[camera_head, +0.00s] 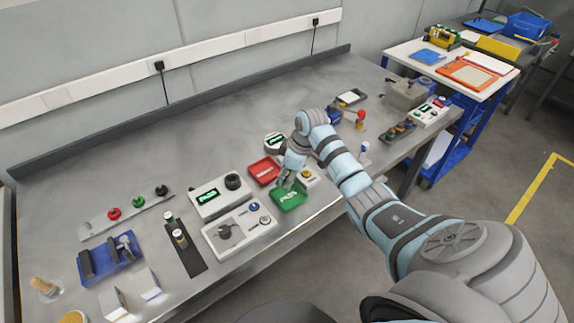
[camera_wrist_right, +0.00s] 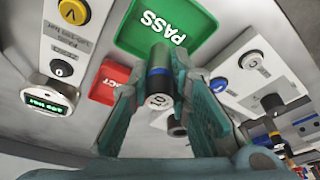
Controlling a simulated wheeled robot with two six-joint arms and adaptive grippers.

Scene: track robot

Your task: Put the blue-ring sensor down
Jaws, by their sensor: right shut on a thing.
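My right gripper (camera_head: 286,184) is at the near edge of the bench, at the green PASS tray (camera_head: 291,200). In the right wrist view the gripper (camera_wrist_right: 172,98) is shut on the blue-ring sensor (camera_wrist_right: 159,82), a dark cylinder with a blue band and a pale marked end. The sensor's far end overlaps the edge of the green tray (camera_wrist_right: 135,35); I cannot tell whether it touches the tray. The head view does not show the sensor clearly. My left gripper is not in view.
A red tray (camera_head: 262,169) lies just behind the green one. A white tester box with a knob (camera_head: 240,233) stands to the left, and a box with a yellow button (camera_head: 307,177) to the right. A black rack (camera_head: 192,259) holds dark cylinders.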

